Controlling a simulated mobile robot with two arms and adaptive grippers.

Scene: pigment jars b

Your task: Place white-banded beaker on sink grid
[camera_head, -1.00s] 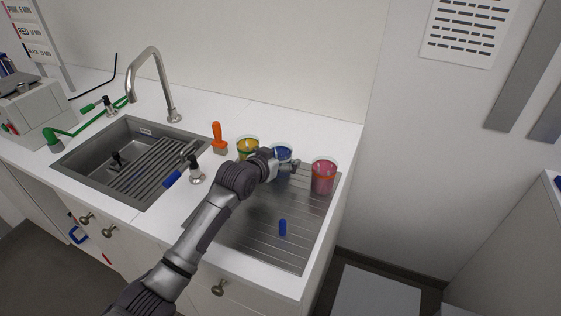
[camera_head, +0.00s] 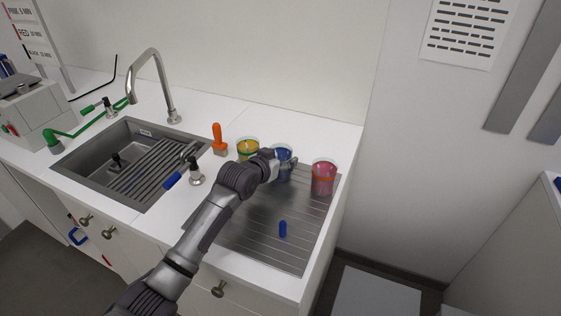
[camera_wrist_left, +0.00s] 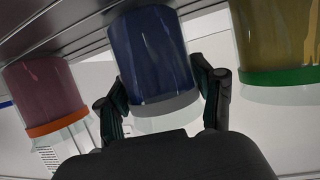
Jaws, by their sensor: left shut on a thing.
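The white-banded beaker (camera_head: 284,172) holds dark blue contents and stands on the ribbed drainboard between two other beakers. Its pale grey-white band shows in the left wrist view (camera_wrist_left: 165,106), where the beakers appear upside down. My left gripper (camera_head: 286,162) is shut on this beaker, with one finger on each side of it in the wrist view (camera_wrist_left: 163,100). My gripper hides part of the beaker in the head view. The sink grid (camera_head: 150,182) is a dark slatted rack inside the sink basin at left. My right gripper is out of view.
A yellow beaker with a green band (camera_head: 247,149) and a pink beaker with an orange band (camera_head: 323,180) stand close on either side. An orange-handled brush (camera_head: 218,138) and curved faucet (camera_head: 152,62) stand behind.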

